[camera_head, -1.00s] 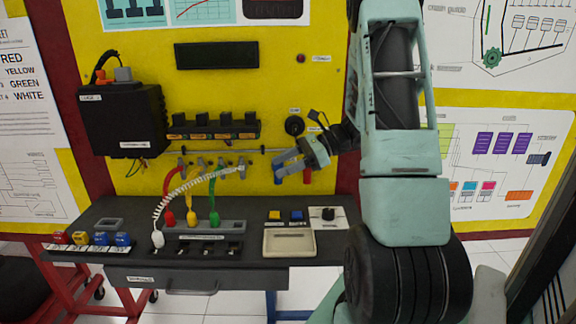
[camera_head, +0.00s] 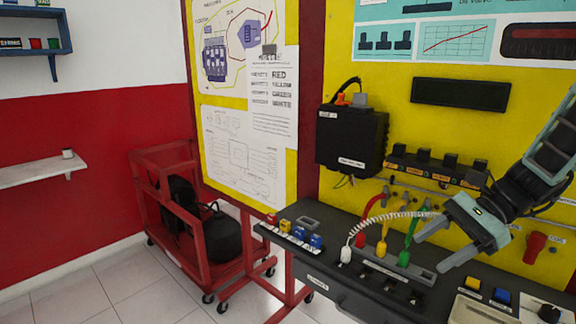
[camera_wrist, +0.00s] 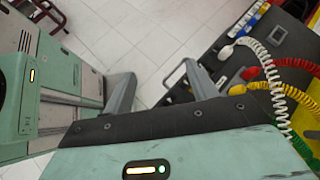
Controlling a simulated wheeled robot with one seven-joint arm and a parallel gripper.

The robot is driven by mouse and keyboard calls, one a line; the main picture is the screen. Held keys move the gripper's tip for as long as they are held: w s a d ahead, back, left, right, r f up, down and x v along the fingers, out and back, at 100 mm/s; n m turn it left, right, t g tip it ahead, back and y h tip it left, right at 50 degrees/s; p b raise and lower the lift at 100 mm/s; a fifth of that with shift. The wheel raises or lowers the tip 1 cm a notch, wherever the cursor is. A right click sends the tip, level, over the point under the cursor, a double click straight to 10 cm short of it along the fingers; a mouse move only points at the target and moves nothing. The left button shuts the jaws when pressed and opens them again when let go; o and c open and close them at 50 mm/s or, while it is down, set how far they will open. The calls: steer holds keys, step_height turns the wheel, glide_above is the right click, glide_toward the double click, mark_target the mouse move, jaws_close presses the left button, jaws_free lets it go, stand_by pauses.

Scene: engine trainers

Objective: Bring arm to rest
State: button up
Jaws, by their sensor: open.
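My gripper (camera_head: 436,246) is at the right of the head view, in front of the yellow board and above the dark bench top. Its jaws are open with nothing between them. In the wrist view my gripper (camera_wrist: 160,88) shows both fingers apart over the white floor, beside the bench edge. The white coiled cable (camera_wrist: 265,70) also shows in the wrist view, clear of the fingers.
The bench (camera_head: 340,272) has small coloured blocks at its left end and blue and yellow buttons at its right. A red wheeled cart (camera_head: 205,245) stands on the left with dark items inside. A shelf (camera_head: 40,170) juts from the left wall. Floor between is clear.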

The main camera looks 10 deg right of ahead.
steer(key=s+a+n+h, duration=0.4)
steer(key=s+a+n, duration=0.4)
steer(key=a+n, duration=0.3)
steer(key=s+a+f+n+g+h, duration=0.1)
steer(key=s+a+n+h, duration=0.4)
steer(key=s+a+n, duration=0.4)
steer(key=a+n, duration=0.2)
steer(key=n, duration=0.3)
steer(key=shift+a+f+h, duration=0.15)
steer(key=shift+f+h, duration=0.05)
steer(key=shift+h, duration=0.1)
